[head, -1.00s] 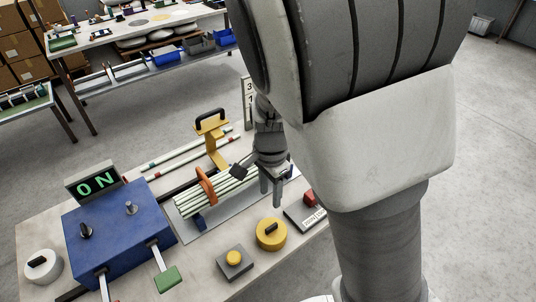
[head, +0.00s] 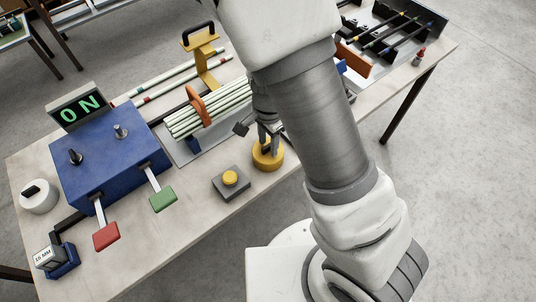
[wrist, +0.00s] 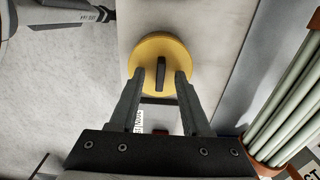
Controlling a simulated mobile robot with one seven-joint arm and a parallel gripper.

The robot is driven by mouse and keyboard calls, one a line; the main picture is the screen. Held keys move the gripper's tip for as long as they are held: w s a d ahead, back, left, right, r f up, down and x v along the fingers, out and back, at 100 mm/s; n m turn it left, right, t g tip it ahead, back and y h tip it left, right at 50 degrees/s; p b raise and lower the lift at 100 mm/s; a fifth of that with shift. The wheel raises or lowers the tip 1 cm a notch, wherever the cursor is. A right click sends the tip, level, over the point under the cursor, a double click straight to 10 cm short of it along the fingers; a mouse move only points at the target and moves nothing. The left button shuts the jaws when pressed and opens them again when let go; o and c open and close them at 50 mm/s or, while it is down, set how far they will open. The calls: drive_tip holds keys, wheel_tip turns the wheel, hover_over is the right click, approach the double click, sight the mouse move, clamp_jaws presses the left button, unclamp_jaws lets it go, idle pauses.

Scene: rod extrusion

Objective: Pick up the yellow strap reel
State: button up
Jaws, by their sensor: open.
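The yellow strap reel (head: 268,160) is a flat round disc with an upright black handle, lying on the bench near its front edge. It also shows in the wrist view (wrist: 180,48). My gripper (head: 267,137) is open and points down over the reel. In the wrist view my gripper (wrist: 161,72) has one finger on each side of the black handle (wrist: 161,80), with gaps on both sides. Whether the fingertips reach down to handle height is hard to tell.
A grey box with a yellow button (head: 230,180) stands just left of the reel. Behind it lie pale green rods (head: 212,112) in a holder with an orange clamp (head: 198,105). A blue control box (head: 110,170) with red and green paddles stands further left.

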drive_tip(key=shift+f, duration=0.1)
clamp_jaws()
idle(1.4)
